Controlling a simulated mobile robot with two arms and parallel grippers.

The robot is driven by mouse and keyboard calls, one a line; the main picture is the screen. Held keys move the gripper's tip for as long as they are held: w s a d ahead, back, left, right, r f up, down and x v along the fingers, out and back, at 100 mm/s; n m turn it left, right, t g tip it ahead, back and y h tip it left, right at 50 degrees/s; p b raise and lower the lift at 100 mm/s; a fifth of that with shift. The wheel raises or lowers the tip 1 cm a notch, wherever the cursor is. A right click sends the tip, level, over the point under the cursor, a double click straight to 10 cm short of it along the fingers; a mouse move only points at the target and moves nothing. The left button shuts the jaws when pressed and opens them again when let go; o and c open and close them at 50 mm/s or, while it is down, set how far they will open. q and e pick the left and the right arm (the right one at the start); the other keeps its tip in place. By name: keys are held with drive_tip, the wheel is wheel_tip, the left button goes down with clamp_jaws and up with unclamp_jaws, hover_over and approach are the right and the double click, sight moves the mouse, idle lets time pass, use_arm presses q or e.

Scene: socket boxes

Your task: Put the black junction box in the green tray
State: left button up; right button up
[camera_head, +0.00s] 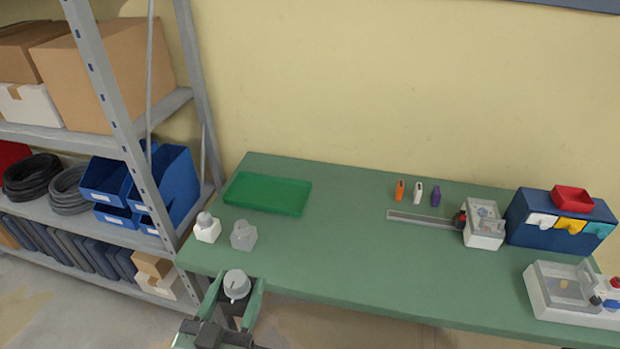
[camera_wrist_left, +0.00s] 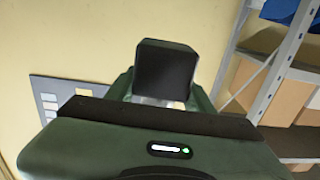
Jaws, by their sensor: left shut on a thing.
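The black junction box (camera_wrist_left: 166,70) is between the fingers of my left gripper (camera_head: 232,299), and the gripper is shut on it. In the head view its grey round knob (camera_head: 237,285) faces up, and the fingers hide most of its body. My left gripper holds it at the table's front left edge. In the left wrist view its dark face fills the space between the fingers. The green tray (camera_head: 268,193) lies flat and empty at the table's back left, beyond the gripper. My right gripper is not in view.
A white box (camera_head: 207,232) and a grey box (camera_head: 243,239) stand between gripper and tray. A grey rail (camera_head: 425,219), a blue box (camera_head: 557,224) and a device (camera_head: 566,290) are at the right. A metal shelf (camera_head: 118,100) stands left. The table's middle is clear.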

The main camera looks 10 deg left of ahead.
use_arm(q)
drive_tip(key=w+r+h+p, duration=0.1)
drive_tip(key=w+p, duration=0.6)
drive_tip(key=w, duration=1.9)
drive_tip(key=shift+a+r+m+p, duration=0.2)
drive_tip(key=shift+r+m+p, duration=0.15)
drive_tip(key=shift+r, duration=0.1)
